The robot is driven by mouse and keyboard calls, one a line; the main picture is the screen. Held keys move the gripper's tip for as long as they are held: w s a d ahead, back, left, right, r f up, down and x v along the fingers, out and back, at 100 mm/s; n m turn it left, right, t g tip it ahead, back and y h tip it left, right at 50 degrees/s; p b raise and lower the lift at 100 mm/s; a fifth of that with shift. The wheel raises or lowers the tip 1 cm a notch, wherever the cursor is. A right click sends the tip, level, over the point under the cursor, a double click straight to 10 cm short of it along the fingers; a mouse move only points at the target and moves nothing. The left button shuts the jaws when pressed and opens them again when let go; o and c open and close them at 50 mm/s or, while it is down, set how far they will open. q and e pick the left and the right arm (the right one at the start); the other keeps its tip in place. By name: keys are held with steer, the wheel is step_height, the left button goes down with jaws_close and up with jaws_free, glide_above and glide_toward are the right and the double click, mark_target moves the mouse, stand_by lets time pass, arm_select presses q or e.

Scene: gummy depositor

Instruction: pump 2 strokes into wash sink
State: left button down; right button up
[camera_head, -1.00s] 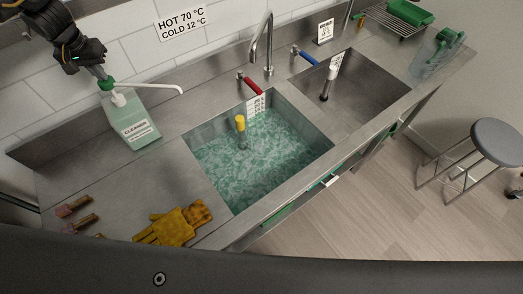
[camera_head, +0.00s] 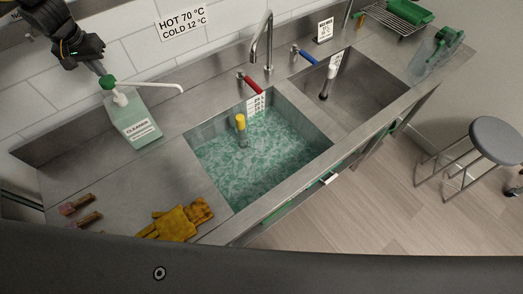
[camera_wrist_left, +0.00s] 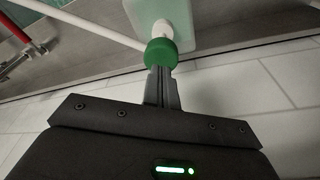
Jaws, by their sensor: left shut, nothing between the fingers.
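The cleanser bottle (camera_head: 137,124) is pale green with a white label and stands upright on the counter left of the wash sink. Its white pump spout (camera_head: 158,85) points right, toward the sink side. The green pump top (camera_head: 107,82) also shows in the left wrist view (camera_wrist_left: 160,53). My left gripper (camera_head: 101,72) is shut and empty, its fingertips at the pump top, touching it or very near. The wash sink (camera_head: 310,164) holds greenish, foamy water, with a yellow-topped standpipe (camera_head: 240,123) rising from it. My right gripper is not in view.
A faucet (camera_head: 268,42) with red (camera_head: 250,85) and blue (camera_head: 307,57) levers stands behind the basins. A stool (camera_head: 495,138) stands right.

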mark_target(105, 80)
arm_select(q)
steer(key=shift+s+f+b, duration=0.1)
steer(key=shift+f+b, duration=0.65)
steer(key=shift+f, duration=1.15)
steer(key=shift+r, duration=0.2)
steer(key=shift+r+p, duration=0.95)
steer(key=shift+r, duration=0.8)
steer(key=shift+r, duration=0.1)
step_height(105, 80, up, 6)
steer(key=shift+f, duration=0.1)
